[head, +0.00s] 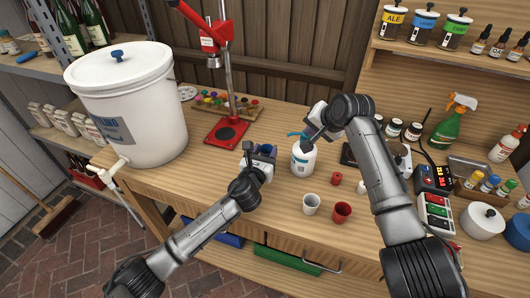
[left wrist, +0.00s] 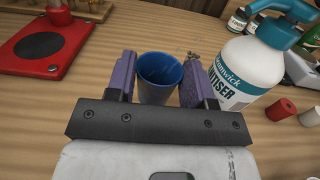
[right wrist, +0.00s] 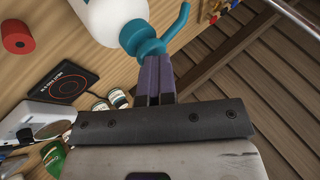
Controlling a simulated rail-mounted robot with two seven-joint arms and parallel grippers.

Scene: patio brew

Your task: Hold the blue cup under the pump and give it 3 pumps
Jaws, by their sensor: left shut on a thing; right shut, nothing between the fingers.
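The blue cup (left wrist: 160,75) is between the fingers of my left gripper (left wrist: 160,85), which is shut on it. The cup is upright and looks empty inside. In the head view my left gripper (head: 262,158) holds the cup just left of the pump bottle. The pump bottle (head: 303,160) is white with a teal pump head and a sanitiser label (left wrist: 243,75). My right gripper (head: 310,140) is shut and empty at the pump head. In the right wrist view its closed fingertips (right wrist: 154,60) are against or just over the teal pump head (right wrist: 145,35); I cannot tell if they touch.
A red capping press (head: 226,130) stands behind left. A large white bucket (head: 130,110) is at the left.

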